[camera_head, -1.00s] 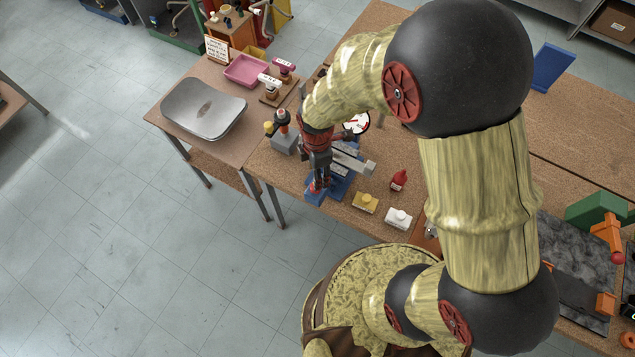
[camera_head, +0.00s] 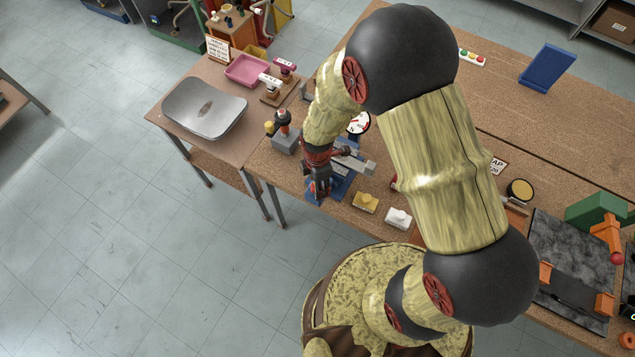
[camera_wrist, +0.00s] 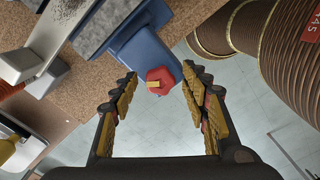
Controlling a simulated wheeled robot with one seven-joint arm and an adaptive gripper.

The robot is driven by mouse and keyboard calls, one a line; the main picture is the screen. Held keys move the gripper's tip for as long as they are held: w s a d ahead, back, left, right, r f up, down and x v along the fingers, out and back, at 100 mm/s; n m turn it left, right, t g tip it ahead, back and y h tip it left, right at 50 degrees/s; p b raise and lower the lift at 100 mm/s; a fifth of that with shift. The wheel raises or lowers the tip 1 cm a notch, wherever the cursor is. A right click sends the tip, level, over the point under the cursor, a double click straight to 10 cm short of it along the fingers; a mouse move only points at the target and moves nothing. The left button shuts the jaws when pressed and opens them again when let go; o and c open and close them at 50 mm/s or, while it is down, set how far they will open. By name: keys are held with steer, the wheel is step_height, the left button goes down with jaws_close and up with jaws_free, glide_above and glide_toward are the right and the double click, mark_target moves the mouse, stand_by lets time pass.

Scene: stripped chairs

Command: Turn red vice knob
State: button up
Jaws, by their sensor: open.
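The red vice knob (camera_wrist: 161,80) shows in the wrist view at the end of the blue vice (camera_wrist: 143,52). It is six-sided with a yellow bar-shaped mark on its face. My gripper (camera_wrist: 158,88) is open, and its fingers lie to the left and right of the knob, apart from it. In the head view my gripper (camera_head: 320,190) is over the front of the blue vice (camera_head: 342,185) near the bench edge. The knob is hidden there behind my gripper.
A metal tray (camera_head: 204,107) lies on the left table. Open floor lies in front of the bench.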

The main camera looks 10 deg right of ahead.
steer(key=shift+c, duration=1.2)
steer(key=c, duration=0.9)
steer(key=shift+m, duration=0.3)
